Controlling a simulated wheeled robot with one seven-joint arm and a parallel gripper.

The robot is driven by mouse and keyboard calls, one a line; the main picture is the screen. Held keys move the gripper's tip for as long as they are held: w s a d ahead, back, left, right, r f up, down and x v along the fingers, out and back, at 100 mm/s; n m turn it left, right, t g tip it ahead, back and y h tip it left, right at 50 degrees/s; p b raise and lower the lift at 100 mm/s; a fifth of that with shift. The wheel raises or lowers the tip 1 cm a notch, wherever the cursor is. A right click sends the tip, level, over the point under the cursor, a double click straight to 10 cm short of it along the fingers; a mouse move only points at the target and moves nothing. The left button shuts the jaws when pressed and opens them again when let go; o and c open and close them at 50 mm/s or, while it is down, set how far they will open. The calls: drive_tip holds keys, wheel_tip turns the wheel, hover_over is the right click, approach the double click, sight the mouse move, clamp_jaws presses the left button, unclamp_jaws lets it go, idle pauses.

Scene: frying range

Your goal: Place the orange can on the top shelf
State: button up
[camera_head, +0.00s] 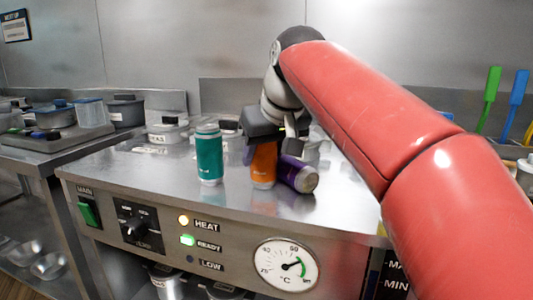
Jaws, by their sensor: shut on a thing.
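The orange can (263,166) stands upright on the steel counter (140,175), near its front edge. My gripper (265,142) reaches down over it from above and is shut on its upper part. The gripper hides the top of the can. No shelf above the counter is visible in this view.
A green can (209,158) stands upright to the left. Lidded containers (168,130) stand behind. The counter's left part is clear.

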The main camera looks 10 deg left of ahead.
drive_tip(key=shift+f, duration=0.35)
drive_tip(key=o, duration=1)
drive_tip(key=shift+w+f, duration=0.1)
drive_tip(key=shift+f, duration=0.05)
drive_tip(key=shift+c, duration=0.2)
drive_tip(key=shift+o, duration=0.9)
drive_tip(key=shift+b, duration=0.3)
